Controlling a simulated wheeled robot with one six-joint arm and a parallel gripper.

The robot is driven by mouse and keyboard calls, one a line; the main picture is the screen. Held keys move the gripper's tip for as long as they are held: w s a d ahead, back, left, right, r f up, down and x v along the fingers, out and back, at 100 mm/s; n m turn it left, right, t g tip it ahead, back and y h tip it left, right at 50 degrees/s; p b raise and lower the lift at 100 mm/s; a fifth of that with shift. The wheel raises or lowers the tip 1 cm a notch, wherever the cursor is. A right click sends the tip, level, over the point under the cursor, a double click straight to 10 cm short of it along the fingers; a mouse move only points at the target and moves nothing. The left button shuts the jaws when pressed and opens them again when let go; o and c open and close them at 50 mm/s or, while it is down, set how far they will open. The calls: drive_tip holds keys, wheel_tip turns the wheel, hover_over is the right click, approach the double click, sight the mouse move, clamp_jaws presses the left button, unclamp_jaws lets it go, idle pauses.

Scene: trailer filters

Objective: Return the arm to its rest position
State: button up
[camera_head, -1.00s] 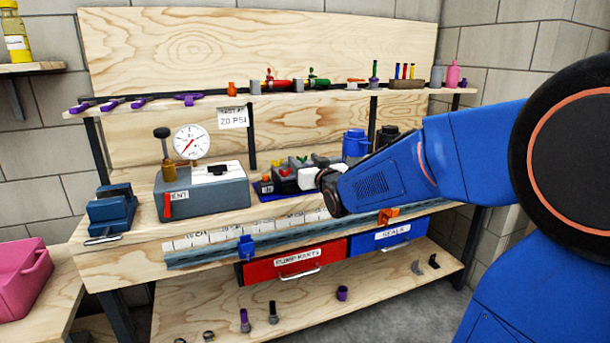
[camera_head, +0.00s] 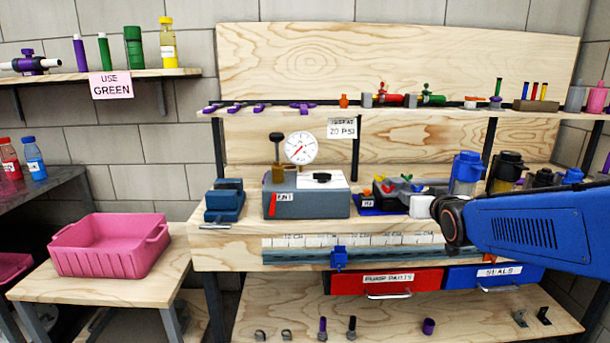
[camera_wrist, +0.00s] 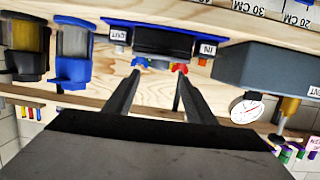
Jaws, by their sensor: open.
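My blue arm (camera_head: 530,233) reaches in from the right in the head view, in front of the workbench (camera_head: 225,250). Its gripper fingers do not show clearly there. In the wrist view my gripper (camera_wrist: 153,80) has its two dark fingers apart, with nothing held between them. Beyond the fingertips, in the wrist view, is a dark unit on a blue tray (camera_wrist: 152,22), with small red, yellow and blue parts and labels reading IN and OUT. The fingers appear apart from it, but the exact gap cannot be told.
A grey test box (camera_head: 325,200) with a gauge (camera_head: 301,148) and a blue vise (camera_head: 225,200) stand on the bench. Filter housings (camera_head: 466,172) stand behind my arm. Red (camera_head: 385,281) and blue (camera_head: 495,277) drawers are below. A pink bin (camera_head: 110,247) sits on a left table.

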drive_tip(key=s+a+f+g, duration=0.1)
drive_tip(key=s+f+g, duration=0.2)
drive_tip(key=s, duration=0.8)
drive_tip(key=s+a+f+g, duration=0.1)
drive_tip(key=s+f+g, duration=0.3)
drive_tip(key=s, duration=0.8)
drive_tip(key=s+a+f+g, duration=0.1)
drive_tip(key=s+f+g, duration=0.2)
drive_tip(key=s+f, duration=0.4)
drive_tip(key=s, duration=0.4)
drive_tip(key=shift+s+a+f+y, duration=0.15)
drive_tip(key=shift+f+y, duration=0.1)
drive_tip(key=shift+y, duration=0.05)
